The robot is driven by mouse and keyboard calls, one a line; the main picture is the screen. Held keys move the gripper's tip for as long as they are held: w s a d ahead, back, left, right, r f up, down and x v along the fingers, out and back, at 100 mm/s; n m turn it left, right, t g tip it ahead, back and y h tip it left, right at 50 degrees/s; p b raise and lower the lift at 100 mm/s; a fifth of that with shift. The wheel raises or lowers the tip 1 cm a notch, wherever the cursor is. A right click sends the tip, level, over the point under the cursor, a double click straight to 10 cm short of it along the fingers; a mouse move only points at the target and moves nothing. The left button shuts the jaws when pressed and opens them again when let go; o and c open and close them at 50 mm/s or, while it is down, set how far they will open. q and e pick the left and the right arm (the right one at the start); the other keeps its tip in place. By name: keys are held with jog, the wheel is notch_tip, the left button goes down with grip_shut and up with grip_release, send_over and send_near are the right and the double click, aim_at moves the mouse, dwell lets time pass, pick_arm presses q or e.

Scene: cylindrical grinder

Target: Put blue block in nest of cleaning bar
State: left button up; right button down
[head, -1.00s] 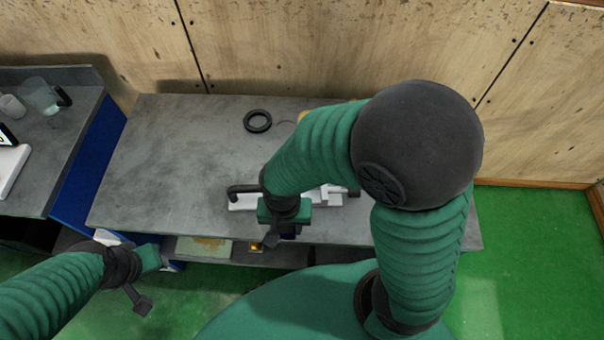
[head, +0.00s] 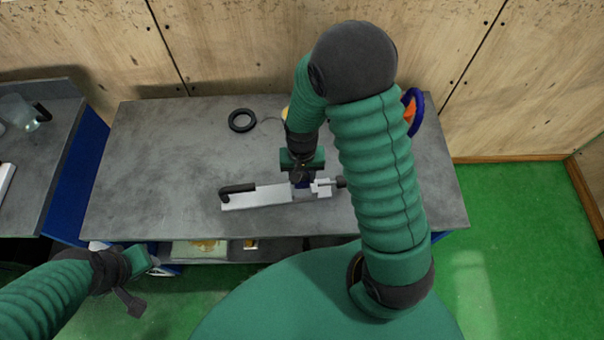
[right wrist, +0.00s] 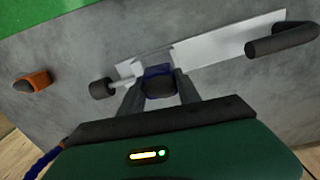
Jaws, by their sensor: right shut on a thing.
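The cleaning bar (head: 262,196) is a long pale bar lying on the grey table, with a black handle at its left end and a small clamp with a dark knob at its right end. In the right wrist view the bar (right wrist: 222,46) crosses behind the fingers. My right gripper (head: 302,174) points down over the bar's right part, beside the clamp. It is shut on the blue block (right wrist: 157,71), which sits between both fingers at the bar's gap. I cannot tell whether the block is seated in the nest. My left gripper (head: 141,280) hangs in front of the table, away from the bar; its opening is unclear.
The grey table (head: 150,180) is mostly clear on its left. A black ring (head: 242,120) lies at the back. An orange and blue thing (head: 412,110) stands at the back right, partly behind my right arm. A side bench (head: 40,150) stands at the left.

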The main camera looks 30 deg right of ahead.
jog(key=shift+w+a+f, duration=0.1)
jog(key=shift+a, duration=0.05)
jog(key=shift+d+f, duration=0.2)
jog(key=shift+f, duration=0.15)
jog(key=c, duration=0.9)
grip_release()
jog(key=shift+d, duration=0.1)
jog(key=shift+o, duration=0.2)
jog(key=shift+a+r, duration=0.2)
jog(key=shift+r, duration=0.05)
notch_tip(320, 180, up, 12)
jog(key=s+a+n+t, duration=0.2)
jog(key=s+a+n, duration=0.2)
jog(key=n, duration=0.2)
jog(key=shift+s+a+t, duration=0.25)
jog(key=shift+s+t, duration=0.05)
jog(key=shift+s, duration=0.05)
